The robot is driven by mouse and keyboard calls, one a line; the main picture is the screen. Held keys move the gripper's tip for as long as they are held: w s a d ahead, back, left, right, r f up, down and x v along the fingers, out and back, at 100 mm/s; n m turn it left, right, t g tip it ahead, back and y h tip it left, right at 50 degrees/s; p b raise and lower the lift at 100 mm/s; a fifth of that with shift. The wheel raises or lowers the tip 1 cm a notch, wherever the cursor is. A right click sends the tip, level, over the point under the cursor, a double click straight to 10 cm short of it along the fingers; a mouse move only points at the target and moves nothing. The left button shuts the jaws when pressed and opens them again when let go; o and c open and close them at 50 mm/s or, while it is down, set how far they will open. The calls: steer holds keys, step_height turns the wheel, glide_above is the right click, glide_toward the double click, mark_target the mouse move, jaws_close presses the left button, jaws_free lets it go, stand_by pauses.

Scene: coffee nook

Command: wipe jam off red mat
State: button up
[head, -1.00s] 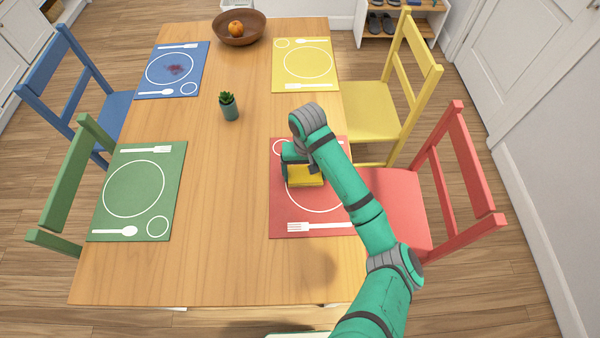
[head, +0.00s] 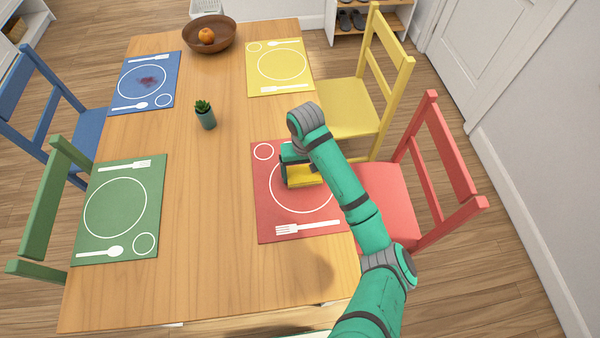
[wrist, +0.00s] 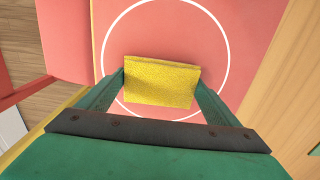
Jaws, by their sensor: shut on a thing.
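My gripper (head: 287,168) is shut on a yellow sponge (head: 306,181) over the red mat (head: 267,222). In the wrist view the sponge (wrist: 160,82) sits between the two fingers, inside the mat's white circle. I cannot tell whether the sponge touches the mat. No jam shows on the visible part of the red mat (wrist: 205,20); the sponge and arm hide some of it. A dark red jam smear (head: 149,81) shows on the blue mat (head: 128,94) at the far left.
A green mat (head: 95,228), a yellow mat (head: 262,79), a potted plant (head: 205,116) and a wooden bowl (head: 222,45) with an orange fruit (head: 206,36) are on the table (head: 205,230). Chairs stand at both sides, the red chair (head: 385,200) by the red mat. The table's middle is mostly clear.

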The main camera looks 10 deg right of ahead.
mark_target(277, 183)
steer(key=shift+d+r, duration=0.1)
steer(key=shift+d, duration=1.35)
steer(key=shift+a, duration=0.1)
steer(key=shift+s+a+f, duration=0.1)
steer(key=shift+a+f, duration=0.15)
steer(key=shift+a, duration=0.95)
steer(key=shift+a+f, duration=0.25)
steer(key=shift+a, duration=0.9)
steer(key=shift+a+r, duration=0.15)
steer(key=shift+a, duration=1.55)
steer(key=shift+a+r, duration=0.1)
steer(key=shift+a, duration=1.6)
